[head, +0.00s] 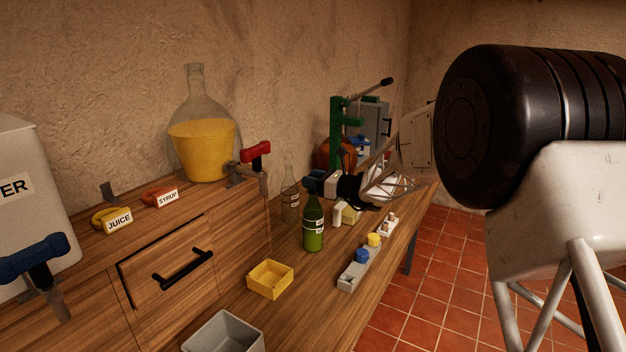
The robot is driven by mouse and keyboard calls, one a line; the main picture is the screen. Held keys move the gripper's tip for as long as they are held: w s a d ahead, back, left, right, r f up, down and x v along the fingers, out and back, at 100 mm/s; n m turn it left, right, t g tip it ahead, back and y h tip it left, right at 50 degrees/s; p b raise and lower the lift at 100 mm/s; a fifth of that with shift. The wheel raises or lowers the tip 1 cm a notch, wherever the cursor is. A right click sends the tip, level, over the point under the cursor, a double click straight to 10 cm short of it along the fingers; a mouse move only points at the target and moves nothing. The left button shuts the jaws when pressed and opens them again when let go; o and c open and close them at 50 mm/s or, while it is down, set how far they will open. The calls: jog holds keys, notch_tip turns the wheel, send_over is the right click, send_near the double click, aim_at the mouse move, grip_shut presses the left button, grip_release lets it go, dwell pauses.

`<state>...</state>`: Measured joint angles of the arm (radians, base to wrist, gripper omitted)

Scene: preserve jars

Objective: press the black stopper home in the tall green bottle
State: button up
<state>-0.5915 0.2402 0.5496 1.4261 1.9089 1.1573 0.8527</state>
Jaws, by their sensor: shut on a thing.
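The tall green bottle (314,232) stands upright on the wooden bench, with a pale label on its front. My gripper (314,184) reaches in from the right, with its dark fingertips right at the bottle's mouth. It is shut on a small dark thing there, which appears to be the black stopper. The stopper cannot be told apart clearly from the dark fingers, and they hide the bottle's rim. I cannot tell how deep the stopper sits in the neck.
A clear brown-tinted bottle (290,200) stands close behind on the left. A yellow bin (270,279), a grey bin (224,335) and a grey rack (350,279) with blue and yellow caps are in front. A green press (337,135) stands behind my wrist.

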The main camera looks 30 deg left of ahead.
jog(key=shift+f, duration=0.1)
jog(key=o, duration=0.9)
jog(key=shift+w+d, duration=0.2)
jog(key=shift+d, duration=3.7)
jog(key=shift+d, duration=0.1)
